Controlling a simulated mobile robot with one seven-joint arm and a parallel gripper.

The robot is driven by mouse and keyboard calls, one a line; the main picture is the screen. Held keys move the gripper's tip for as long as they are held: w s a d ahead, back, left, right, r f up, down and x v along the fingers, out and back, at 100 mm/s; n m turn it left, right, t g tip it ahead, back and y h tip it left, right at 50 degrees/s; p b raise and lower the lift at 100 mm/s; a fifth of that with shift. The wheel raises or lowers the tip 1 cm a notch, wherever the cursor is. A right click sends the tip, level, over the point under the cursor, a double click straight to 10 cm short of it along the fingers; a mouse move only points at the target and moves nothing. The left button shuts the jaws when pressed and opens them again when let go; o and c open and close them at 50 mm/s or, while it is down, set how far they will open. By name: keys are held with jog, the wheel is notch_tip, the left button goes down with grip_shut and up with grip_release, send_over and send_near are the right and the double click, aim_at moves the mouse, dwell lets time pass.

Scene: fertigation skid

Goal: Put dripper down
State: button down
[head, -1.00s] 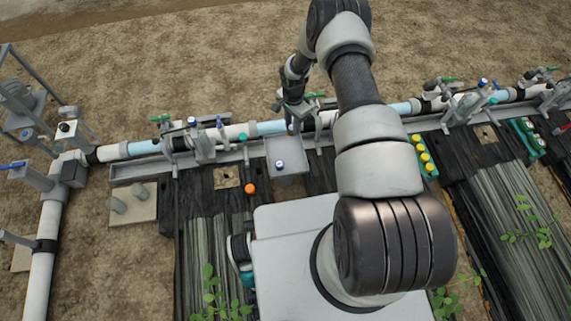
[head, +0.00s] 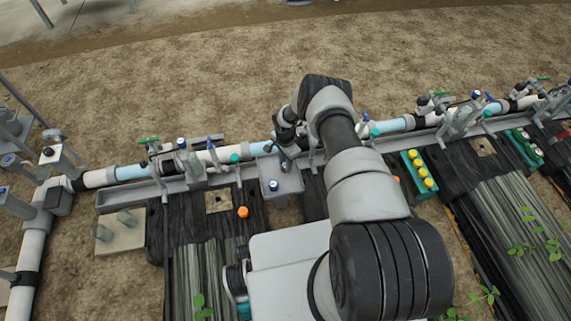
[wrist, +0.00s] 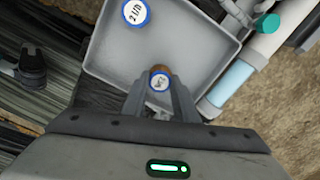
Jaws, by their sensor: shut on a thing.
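My gripper (wrist: 160,100) is shut on a small dripper (wrist: 160,82) with a blue rim, a white marked face and a brownish part behind it. In the wrist view the dripper is over the near edge of a grey tray (wrist: 190,50). I cannot tell its height above the tray. Another dripper, blue-rimmed with a white face (wrist: 135,12), rests in the tray. In the head view my gripper (head: 284,160) is at the far side of the grey tray (head: 292,184); the resting dripper (head: 273,185) shows there. The held dripper is hard to make out in that view.
A white and pale blue pipe (head: 130,172) with valves runs behind the tray. An orange round thing (head: 243,212) lies left of the tray on dark fabric. A green tray with yellow-topped pieces (head: 418,170) is to the right. A black fitting (wrist: 30,68) is left in the wrist view.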

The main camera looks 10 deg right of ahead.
jog(key=c, duration=1.4)
grip_release()
